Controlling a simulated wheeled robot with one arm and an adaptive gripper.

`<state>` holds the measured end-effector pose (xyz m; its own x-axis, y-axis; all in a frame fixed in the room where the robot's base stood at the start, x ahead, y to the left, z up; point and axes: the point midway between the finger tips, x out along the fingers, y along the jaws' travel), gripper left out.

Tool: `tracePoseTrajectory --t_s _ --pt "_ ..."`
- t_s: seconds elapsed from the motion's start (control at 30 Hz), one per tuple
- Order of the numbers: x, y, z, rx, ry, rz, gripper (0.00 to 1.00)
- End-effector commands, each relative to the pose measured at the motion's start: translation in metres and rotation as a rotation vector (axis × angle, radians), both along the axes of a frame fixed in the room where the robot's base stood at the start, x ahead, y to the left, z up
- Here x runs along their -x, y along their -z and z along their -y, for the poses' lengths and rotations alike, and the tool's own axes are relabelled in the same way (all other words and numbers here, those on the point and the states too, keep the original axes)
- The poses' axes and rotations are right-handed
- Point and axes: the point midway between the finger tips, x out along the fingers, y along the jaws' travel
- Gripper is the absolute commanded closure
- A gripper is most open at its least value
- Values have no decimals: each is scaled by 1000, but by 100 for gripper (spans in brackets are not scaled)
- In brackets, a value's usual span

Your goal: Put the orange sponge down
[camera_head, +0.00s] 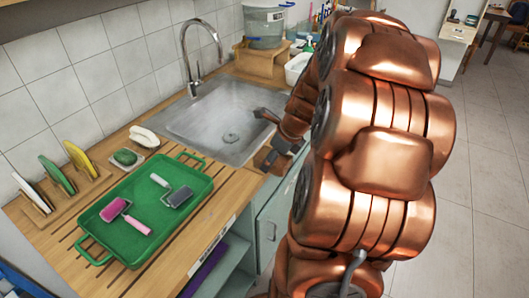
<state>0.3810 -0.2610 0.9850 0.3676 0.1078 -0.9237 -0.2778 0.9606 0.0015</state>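My gripper (268,137) is at the right edge of the steel sink (218,126), by the front of the counter. One dark finger part reaches over the basin and another dark part shows lower, near the counter edge. My copper arm covers much of the right side and hides part of the gripper. I cannot make out the orange sponge in this view. Whether anything is between the fingers is too small and covered to tell.
A green tray (101,222) holding a pink brush (123,215) and a grey-headed brush (174,195) lies on the wooden counter. A plate rack (84,186), a green sponge on a dish (125,157), and a tap (189,60) stand along the wall side.

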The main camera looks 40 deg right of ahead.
Motion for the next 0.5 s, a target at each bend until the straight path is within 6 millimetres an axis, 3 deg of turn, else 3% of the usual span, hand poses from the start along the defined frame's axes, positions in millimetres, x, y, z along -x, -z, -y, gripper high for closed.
tracePoseTrajectory --t_s 0.03,0.1,0.27,0.5 --pt "-1 11 -1 1 -2 0 68" --pt "-1 15 -1 1 -4 0 68" --pt "-6 16 -1 0 -11 0 68" --pt "-27 17 18 0 -16 0 68"
